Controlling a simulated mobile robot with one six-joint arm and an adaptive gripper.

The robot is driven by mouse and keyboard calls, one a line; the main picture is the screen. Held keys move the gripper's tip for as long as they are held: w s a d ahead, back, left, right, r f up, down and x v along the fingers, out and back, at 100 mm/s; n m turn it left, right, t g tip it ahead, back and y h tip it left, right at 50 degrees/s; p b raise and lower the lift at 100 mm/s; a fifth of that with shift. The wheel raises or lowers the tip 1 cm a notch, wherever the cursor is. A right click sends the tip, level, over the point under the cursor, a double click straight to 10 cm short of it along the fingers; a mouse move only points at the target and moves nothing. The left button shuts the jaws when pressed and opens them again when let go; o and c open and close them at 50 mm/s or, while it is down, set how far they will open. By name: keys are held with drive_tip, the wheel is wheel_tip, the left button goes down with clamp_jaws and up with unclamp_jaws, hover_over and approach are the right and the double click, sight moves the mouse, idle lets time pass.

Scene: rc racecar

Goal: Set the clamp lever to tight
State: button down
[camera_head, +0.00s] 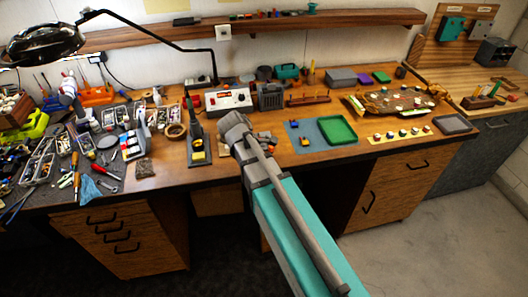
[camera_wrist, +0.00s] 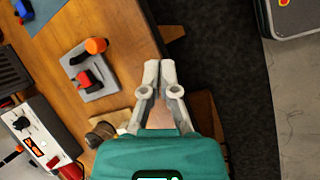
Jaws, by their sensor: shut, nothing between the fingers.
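In the wrist view, a toggle-clamp-like fixture stands on a grey base plate (camera_wrist: 102,90). It has a red and black part (camera_wrist: 84,79) and an orange grip (camera_wrist: 96,46); I take this to be the clamp with its lever. I cannot tell which setting it is in. In the head view, only small grey parts beside my gripper (camera_head: 235,124) may belong to it. My gripper, also in the wrist view (camera_wrist: 158,68), is shut and empty. In that view its fingertips are right of the clamp, near the bench edge, and apart from it.
A blue mat (camera_head: 298,127) with a green tray (camera_head: 338,131) lies right of my gripper. A power supply (camera_head: 228,101) and a soldering stand (camera_head: 199,154) are to its left and behind. Tools crowd the left bench. Open floor (camera_head: 400,255) lies at the front right.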

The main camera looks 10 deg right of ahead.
drive_tip(key=w+a+n+t+h+b, duration=0.2)
drive_tip(key=w+a+n+h, duration=0.1)
drive_tip(key=w+a+n, duration=0.3)
drive_tip(key=a+n, duration=0.1)
drive_tip(key=n, duration=0.1)
drive_tip(key=shift+a+r+n, duration=0.25)
drive_tip(key=shift+r+n, duration=0.1)
drive_tip(key=shift+n, duration=0.05)
drive_tip(key=shift+d+f, duration=0.1)
drive_tip(key=shift+d, duration=0.05)
drive_tip(key=b+x, duration=0.7)
drive_tip(key=x, duration=0.3)
drive_tip(key=shift+f+b, duration=0.1)
drive_tip(key=shift+b, duration=0.3)
drive_tip(key=shift+w+d+r, duration=0.1)
drive_tip(key=shift+w+d, duration=0.1)
drive_tip(key=shift+d, duration=0.3)
drive_tip(key=shift+w+d+r, duration=0.15)
drive_tip(key=shift+w+d, duration=0.05)
drive_tip(key=shift+d, duration=0.25)
drive_tip(key=shift+w+d, duration=0.3)
drive_tip(key=shift+d, duration=0.55)
drive_tip(key=shift+a, duration=0.1)
